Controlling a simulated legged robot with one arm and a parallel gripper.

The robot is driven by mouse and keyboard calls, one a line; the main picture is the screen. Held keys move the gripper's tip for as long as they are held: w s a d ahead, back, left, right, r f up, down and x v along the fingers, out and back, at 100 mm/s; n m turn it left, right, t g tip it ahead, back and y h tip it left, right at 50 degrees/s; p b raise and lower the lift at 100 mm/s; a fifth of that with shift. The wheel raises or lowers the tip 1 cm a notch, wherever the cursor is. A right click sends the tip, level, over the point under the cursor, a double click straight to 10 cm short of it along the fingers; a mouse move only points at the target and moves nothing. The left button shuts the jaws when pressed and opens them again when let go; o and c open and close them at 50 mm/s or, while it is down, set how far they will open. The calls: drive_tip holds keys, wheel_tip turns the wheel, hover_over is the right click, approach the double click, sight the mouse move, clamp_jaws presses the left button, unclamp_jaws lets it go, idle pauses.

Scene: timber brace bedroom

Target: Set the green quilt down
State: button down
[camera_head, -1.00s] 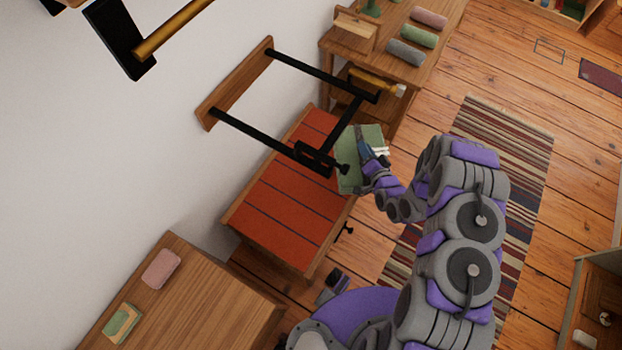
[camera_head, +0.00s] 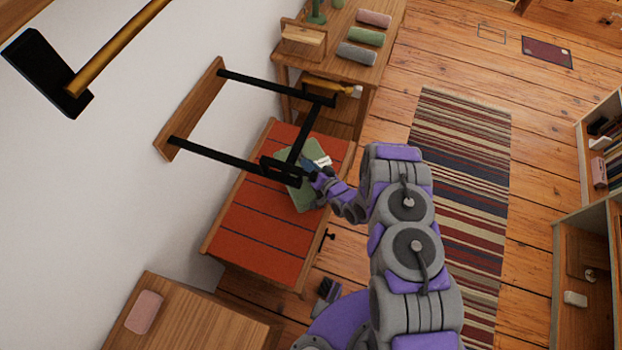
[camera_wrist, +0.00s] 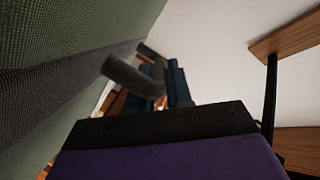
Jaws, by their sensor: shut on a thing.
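The green quilt (camera_head: 303,197) shows at the far right part of the red-topped chest (camera_head: 262,232), partly behind the black wall frame and my arm. My gripper (camera_head: 318,168) is shut on the quilt at its right side. In the wrist view the quilt (camera_wrist: 75,25) fills the left side, close to the camera, with my gripper's dark fingers (camera_wrist: 165,80) beside it. I cannot tell whether the quilt rests on the chest top or hangs just above it.
A black-barred frame on a wooden wall plate (camera_head: 190,108) juts out over the chest and quilt. A wooden table with rolled cloths (camera_head: 357,53) stands beyond. Another wooden table holds a pink folded cloth (camera_head: 145,312) at lower left. A striped rug (camera_head: 460,190) lies on open floor.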

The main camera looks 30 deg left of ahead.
sight(305, 154)
drive_tip(key=w+a, duration=0.1)
drive_tip(key=w, duration=0.1)
drive_tip(key=w+a+b, duration=0.1)
drive_tip(key=w+a, duration=0.3)
drive_tip(key=shift+a+f+b, duration=0.15)
drive_tip(key=shift+f+b, duration=0.15)
drive_tip(key=shift+b, duration=0.05)
wheel_tip(305, 154, down, 4)
drive_tip(key=shift+r+b, duration=0.25)
drive_tip(key=shift+b, duration=0.4)
drive_tip(key=c, duration=1)
unclamp_jaws()
drive_tip(key=shift+c, duration=0.2)
drive_tip(key=p+v, duration=0.3)
drive_tip(key=v, duration=0.7)
drive_tip(key=shift+s+d+r, duration=0.1)
drive_tip(key=shift+d, duration=0.25)
drive_tip(key=shift+s+d+r, duration=0.1)
drive_tip(key=shift+s+d, duration=0.25)
drive_tip(key=shift+d, duration=0.2)
drive_tip(key=shift+w, duration=0.1)
